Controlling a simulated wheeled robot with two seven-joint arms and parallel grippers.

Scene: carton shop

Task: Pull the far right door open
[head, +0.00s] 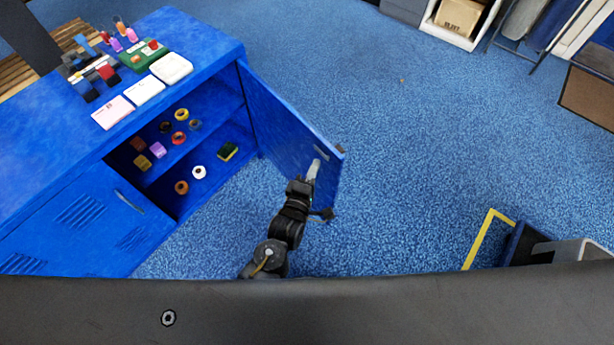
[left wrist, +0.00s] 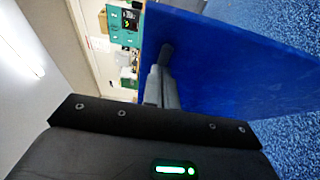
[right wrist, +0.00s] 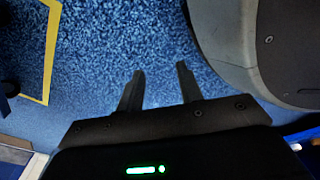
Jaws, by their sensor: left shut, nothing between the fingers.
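The far right door (head: 285,122) of the blue cabinet (head: 75,160) stands swung wide open, out over the carpet. It fills much of the left wrist view (left wrist: 235,65) as a blue panel. My left gripper (head: 312,170) is at the door's free end, close to its face. Its fingers (left wrist: 160,82) are shut with nothing between them; I cannot tell whether they touch the door. My right gripper (right wrist: 158,85) is open and empty above the carpet, away from the door. The left door (head: 85,220) is closed, with a handle near its right edge.
The open compartment holds several tape rolls and small items on a shelf (head: 190,130) and its floor. Cards, trays and tools lie on the cabinet top. A yellow floor marking (head: 480,237) and a grey bin (head: 575,250) are at the right. Carpet (head: 430,140) beyond the door is clear.

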